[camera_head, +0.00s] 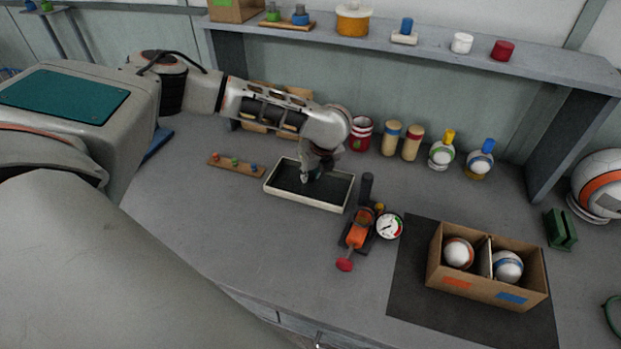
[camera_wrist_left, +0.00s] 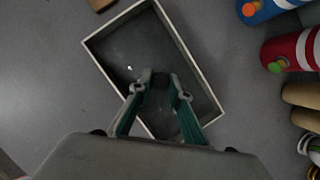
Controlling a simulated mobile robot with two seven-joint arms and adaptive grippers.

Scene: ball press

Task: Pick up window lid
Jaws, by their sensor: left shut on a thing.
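The window lid (camera_head: 308,204) is a rectangle with a pale rim and a dark, glassy pane, near the middle of the bench in the head view. It also shows in the left wrist view (camera_wrist_left: 205,66), tilted across the picture. My left gripper (camera_head: 313,174) reaches down over its middle. In the left wrist view the fingers (camera_wrist_left: 160,84) close on a small dark block at the lid's centre, which looks like its handle. The fingers partly hide this block. I cannot tell whether the lid is clear of the bench. My right gripper is not in view.
A wooden strip with coloured pegs (camera_head: 236,165) lies left of the lid. An orange-handled press with a gauge (camera_head: 358,233) stands close on its right. Bottles and cylinders (camera_head: 391,139) line the back. A cardboard box with two balls (camera_head: 487,287) sits on a dark mat.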

